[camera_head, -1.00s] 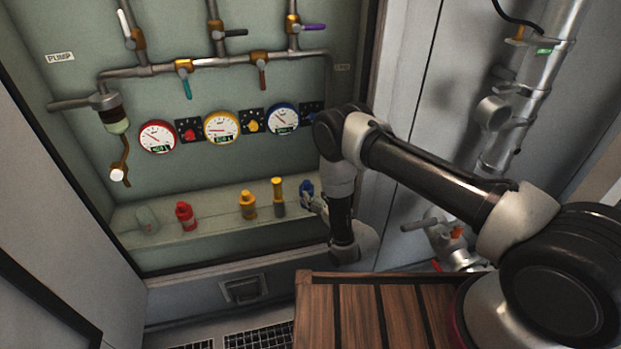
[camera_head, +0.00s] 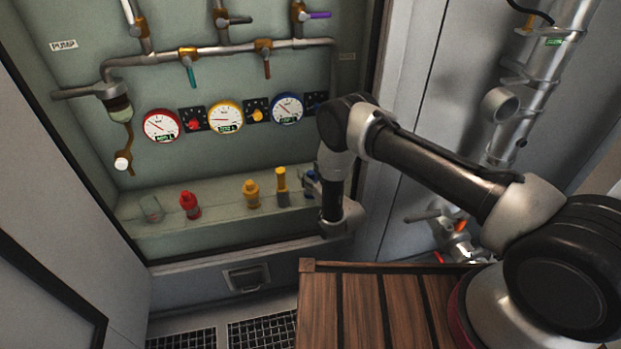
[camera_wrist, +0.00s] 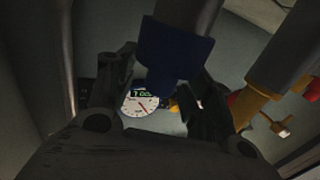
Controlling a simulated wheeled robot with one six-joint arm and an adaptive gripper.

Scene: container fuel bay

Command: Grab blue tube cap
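The blue tube cap (camera_wrist: 175,52) is large and dark in the upper middle of the wrist view, on a grey tube. It lies at the gap between the two fingers of my gripper (camera_wrist: 165,85). The fingers stand apart, and I cannot tell whether either one touches the cap. In the head view my gripper (camera_head: 314,184) is at the right end of the ledge, and it and my wrist largely hide the blue cap there.
A tall yellow-capped tube (camera_head: 281,181) stands close to the left of my gripper. A shorter yellow one (camera_head: 252,193), a red one (camera_head: 189,204) and a clear container (camera_head: 151,209) are further left on the ledge (camera_head: 220,222). The cabinet's right wall is close by.

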